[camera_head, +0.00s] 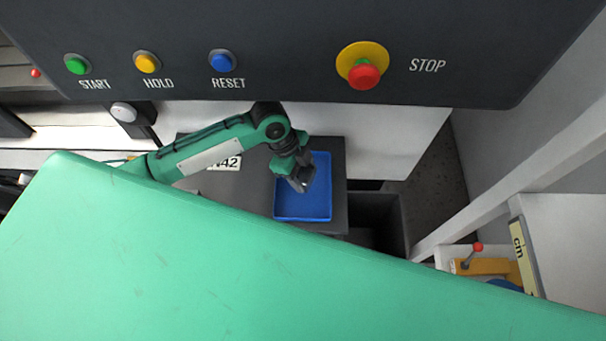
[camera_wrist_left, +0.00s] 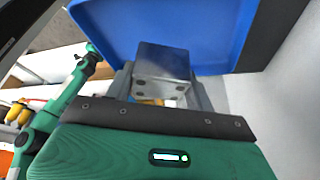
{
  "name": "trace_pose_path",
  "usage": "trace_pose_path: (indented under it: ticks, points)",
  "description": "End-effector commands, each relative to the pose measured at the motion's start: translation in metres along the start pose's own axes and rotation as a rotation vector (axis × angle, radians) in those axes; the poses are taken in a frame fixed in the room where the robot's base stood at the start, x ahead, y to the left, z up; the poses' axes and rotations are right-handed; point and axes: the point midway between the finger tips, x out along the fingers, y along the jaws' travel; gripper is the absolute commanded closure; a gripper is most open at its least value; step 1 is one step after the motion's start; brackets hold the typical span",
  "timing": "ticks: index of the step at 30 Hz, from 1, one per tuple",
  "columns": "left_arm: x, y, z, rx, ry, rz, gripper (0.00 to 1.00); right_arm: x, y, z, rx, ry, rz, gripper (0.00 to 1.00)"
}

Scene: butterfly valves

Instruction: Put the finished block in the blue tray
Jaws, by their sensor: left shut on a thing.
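My left gripper (camera_head: 301,178) reaches in from the left in the head view and is over the blue tray (camera_head: 318,207), near its middle. The left wrist view shows the block (camera_wrist_left: 162,62), a grey metallic piece with small round holes in its near face. It is held between the fingers of my left gripper (camera_wrist_left: 160,88). The blue tray (camera_wrist_left: 105,22) fills the background behind the block. I cannot tell whether the block touches the tray floor. In the head view the block is too small to make out clearly. My right gripper is not seen.
The tray sits on a dark grey stand (camera_head: 339,165) beside a dark open bin (camera_head: 378,215). A dark panel (camera_head: 285,60) with coloured buttons and a red STOP knob (camera_head: 364,76) spans the top. A large green surface covers the lower foreground.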

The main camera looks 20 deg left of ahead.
Motion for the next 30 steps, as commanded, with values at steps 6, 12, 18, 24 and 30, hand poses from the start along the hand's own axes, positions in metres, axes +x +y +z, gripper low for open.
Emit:
trace_pose_path:
  ticks: [6,12,18,24,30]
  points:
    - [0.026,0.002,0.010,-0.003,0.000,0.004,0.79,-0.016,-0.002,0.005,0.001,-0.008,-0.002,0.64]
    - [0.035,-0.003,0.016,0.000,-0.001,-0.001,0.79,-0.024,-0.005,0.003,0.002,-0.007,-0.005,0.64]
    - [0.036,-0.003,0.017,0.002,-0.001,-0.001,0.79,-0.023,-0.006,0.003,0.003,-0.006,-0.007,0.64]
    - [0.039,-0.003,0.018,0.001,-0.002,-0.001,0.40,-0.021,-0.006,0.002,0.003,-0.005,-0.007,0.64]
    - [0.039,-0.003,0.018,0.001,-0.002,-0.001,0.24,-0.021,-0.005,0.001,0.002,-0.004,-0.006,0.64]
